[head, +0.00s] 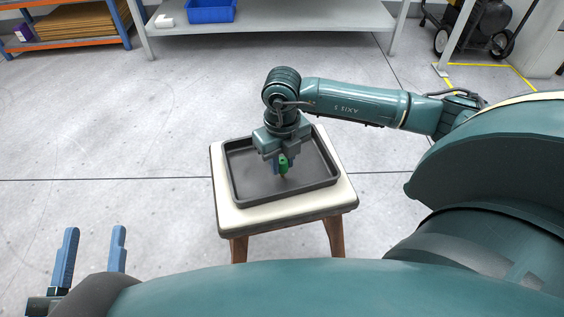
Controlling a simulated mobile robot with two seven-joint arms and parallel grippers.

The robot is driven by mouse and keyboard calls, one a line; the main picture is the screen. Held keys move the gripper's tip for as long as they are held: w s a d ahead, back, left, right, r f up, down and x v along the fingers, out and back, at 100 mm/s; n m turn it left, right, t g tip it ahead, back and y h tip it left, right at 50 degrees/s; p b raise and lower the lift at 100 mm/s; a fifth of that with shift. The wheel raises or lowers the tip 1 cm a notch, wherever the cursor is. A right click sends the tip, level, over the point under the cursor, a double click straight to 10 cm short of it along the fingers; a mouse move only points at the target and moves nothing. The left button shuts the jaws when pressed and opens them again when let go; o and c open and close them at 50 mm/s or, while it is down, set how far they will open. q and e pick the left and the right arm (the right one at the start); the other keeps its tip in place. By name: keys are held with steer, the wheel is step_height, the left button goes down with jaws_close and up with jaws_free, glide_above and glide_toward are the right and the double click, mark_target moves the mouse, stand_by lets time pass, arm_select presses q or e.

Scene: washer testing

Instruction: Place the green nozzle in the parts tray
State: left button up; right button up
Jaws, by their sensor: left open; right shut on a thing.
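The parts tray (242,188) is a dark grey, shallow rectangular tray lying on a small stool. I cannot tell whether the nozzle's lower tip touches the tray floor. My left gripper (92,262) is open and empty at the lower left, away from the stool.
The stool (343,198) has a cream top and wooden legs and stands on bare concrete floor. Behind are a grey shelf (290,17) with a blue bin (211,11) and an orange-and-blue rack (80,40) at the left. The floor around the stool is clear.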

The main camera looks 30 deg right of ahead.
steer(key=o, duration=0.5)
steer(key=shift+f, duration=0.15)
steer(key=o, duration=0.5)
